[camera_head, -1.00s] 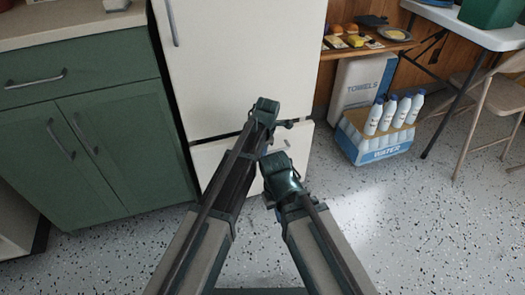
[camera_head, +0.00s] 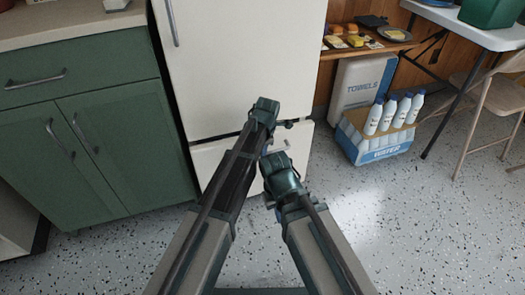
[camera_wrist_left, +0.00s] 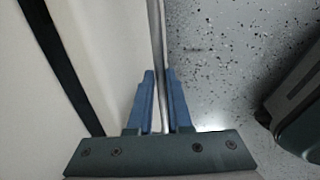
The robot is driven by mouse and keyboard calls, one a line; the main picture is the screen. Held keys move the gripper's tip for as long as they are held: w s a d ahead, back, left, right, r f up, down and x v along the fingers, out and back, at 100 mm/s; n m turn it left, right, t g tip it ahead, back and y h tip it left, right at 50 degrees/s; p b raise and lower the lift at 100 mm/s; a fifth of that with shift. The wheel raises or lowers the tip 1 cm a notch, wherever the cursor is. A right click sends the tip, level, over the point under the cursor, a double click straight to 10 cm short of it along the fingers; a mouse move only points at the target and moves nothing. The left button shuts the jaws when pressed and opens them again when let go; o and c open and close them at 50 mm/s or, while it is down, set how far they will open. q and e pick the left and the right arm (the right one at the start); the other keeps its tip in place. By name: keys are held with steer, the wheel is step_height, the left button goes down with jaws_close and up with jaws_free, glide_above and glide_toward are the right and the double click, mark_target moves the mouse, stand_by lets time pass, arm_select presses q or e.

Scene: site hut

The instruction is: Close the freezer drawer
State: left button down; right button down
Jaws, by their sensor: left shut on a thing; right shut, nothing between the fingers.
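The freezer drawer (camera_head: 214,163) is the low white front under the tall white fridge door (camera_head: 240,65). Only a thin dark gap shows between them in the head view, and the drawer front looks about flush with the door. My left gripper (camera_head: 287,124) is at the drawer's front, right of the middle. In the left wrist view my left gripper (camera_wrist_left: 158,85) is shut on the silver bar handle (camera_wrist_left: 157,40), beside the pale drawer front (camera_wrist_left: 110,50). My right gripper (camera_head: 272,203) is lower and nearer, shut and empty, away from the drawer. My arms hide part of the drawer.
Green cabinets (camera_head: 110,150) stand close on the fridge's left. A blue water pack (camera_head: 380,145) with bottles and a towels box (camera_head: 360,82) stand on its right. A folding chair (camera_head: 490,95) is farther right. The speckled floor (camera_head: 400,230) in front is clear.

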arm_select(q)
steer(key=w, duration=0.2)
steer(key=w+a, duration=0.1)
steer(key=w, duration=0.1)
steer(key=shift+w+a, duration=0.15)
steer(key=shift+w, duration=0.05)
steer(key=c, duration=0.8)
jaws_free()
steer(key=shift+c, duration=0.2)
steer(key=shift+s, duration=0.1)
step_height(320, 180, up, 14)
steer(key=s+p, duration=0.2)
steer(key=p, duration=1.1)
steer(key=shift+s+d+f+p, duration=0.2)
steer(key=shift+s+d+p, duration=0.05)
steer(key=shift+d+p, duration=0.1)
